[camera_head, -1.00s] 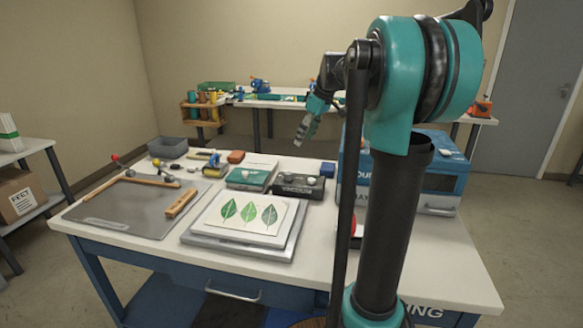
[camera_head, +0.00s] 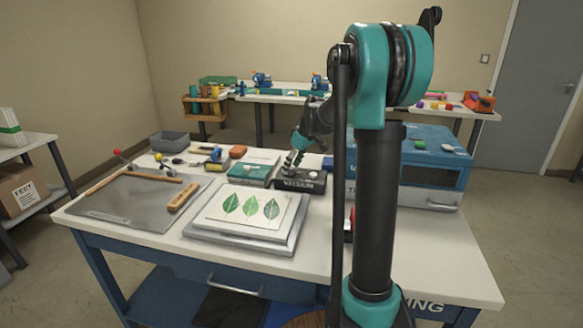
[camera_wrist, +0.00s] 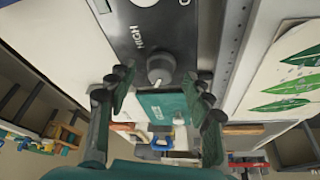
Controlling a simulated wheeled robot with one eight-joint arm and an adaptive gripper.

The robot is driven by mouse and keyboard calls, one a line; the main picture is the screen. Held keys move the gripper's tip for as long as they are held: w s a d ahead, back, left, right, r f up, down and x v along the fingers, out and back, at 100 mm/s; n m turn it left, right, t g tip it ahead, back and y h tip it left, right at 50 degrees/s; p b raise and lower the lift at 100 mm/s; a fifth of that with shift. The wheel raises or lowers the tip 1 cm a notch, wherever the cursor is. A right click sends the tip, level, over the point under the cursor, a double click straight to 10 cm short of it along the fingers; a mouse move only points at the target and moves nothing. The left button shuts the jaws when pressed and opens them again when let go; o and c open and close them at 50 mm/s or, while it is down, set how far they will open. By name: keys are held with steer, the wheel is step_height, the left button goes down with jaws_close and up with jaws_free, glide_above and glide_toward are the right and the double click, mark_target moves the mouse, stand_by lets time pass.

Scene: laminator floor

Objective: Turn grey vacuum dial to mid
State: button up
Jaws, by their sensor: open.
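The black vacuum box (camera_head: 302,187) stands on the bench behind the leaf prints. In the wrist view its face (camera_wrist: 120,35) carries the grey dial (camera_wrist: 160,68), with a white pointer mark on it and the word HIGH beside it. A white knob (camera_wrist: 144,2) is cut off at the top edge; it also shows in the head view (camera_head: 313,174). My gripper (camera_wrist: 161,84) is open and empty, its fingers on either side of the grey dial in the picture. I cannot tell whether they touch it. In the head view my gripper (camera_head: 292,163) hides the grey dial.
A teal box (camera_head: 250,173) stands left of the vacuum box. The leaf print board (camera_head: 240,235) lies in front. A big blue machine (camera_head: 415,165) stands at the right, behind my arm. A grey cutting board (camera_head: 130,202) lies at the left.

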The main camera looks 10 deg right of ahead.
steer(key=shift+w+a+f, duration=0.1)
steer(key=shift+a+f, duration=0.05)
steer(key=shift+f, duration=0.35)
steer(key=c, duration=1.2)
steer(key=shift+o, duration=0.2)
steer(key=shift+m, duration=0.3)
steer(key=m+h, duration=0.1)
steer(key=m, duration=0.1)
steer(key=m+t+h, duration=0.1)
steer(key=m, duration=0.2)
steer(key=shift+a, duration=0.15)
steer(key=m+h, duration=0.1)
steer(key=m, duration=0.2)
steer(key=m+h, duration=0.1)
steer(key=m, duration=0.2)
steer(key=shift+a, duration=0.1)
